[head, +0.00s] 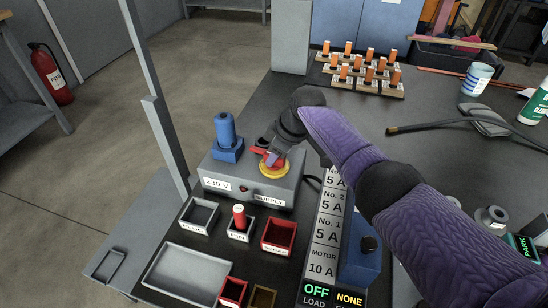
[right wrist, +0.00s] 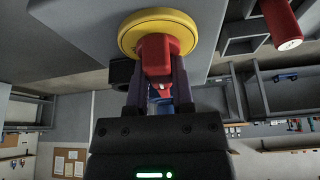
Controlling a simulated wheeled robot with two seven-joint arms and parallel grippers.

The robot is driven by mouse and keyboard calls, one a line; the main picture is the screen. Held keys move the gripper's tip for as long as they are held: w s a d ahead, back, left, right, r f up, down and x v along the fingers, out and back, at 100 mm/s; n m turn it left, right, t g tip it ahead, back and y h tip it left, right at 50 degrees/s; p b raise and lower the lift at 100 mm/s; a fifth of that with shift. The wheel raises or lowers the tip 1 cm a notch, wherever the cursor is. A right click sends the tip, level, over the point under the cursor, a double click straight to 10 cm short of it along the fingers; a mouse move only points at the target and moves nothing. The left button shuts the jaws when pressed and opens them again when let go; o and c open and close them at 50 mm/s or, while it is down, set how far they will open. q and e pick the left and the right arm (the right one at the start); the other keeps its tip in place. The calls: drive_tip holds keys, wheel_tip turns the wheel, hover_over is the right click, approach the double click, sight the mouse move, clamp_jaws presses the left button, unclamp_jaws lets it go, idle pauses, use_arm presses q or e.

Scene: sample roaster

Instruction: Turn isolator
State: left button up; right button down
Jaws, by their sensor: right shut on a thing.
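The isolator has a red handle (head: 262,153) on a yellow round plate (head: 274,168), on top of a grey supply box (head: 250,184) labelled "230 V" and "SUPPLY". My right gripper (head: 270,157) reaches in from the right and is shut on the red handle. In the right wrist view the red handle (right wrist: 157,55) sits between the two fingers of the right gripper (right wrist: 158,90), with the yellow plate (right wrist: 158,34) behind it. The fingers and wrist hide part of the handle in the head view. My left gripper is not in view.
A blue plug (head: 226,138) stands on the box's left. In front are small trays, one holding a red cylinder (head: 239,215), and a label strip (head: 323,240) reading "OFF". Several orange-topped pieces (head: 365,70) stand at the back. A fire extinguisher (head: 52,75) stands far left.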

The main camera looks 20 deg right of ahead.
drive_tip(key=shift+f+n, duration=0.15)
drive_tip(key=shift+n, duration=0.15)
drive_tip(key=shift+n+g+b, duration=0.3)
drive_tip(key=shift+b, duration=0.1)
drive_tip(key=shift+c, duration=2.4)
unclamp_jaws()
drive_tip(key=shift+r, duration=0.2)
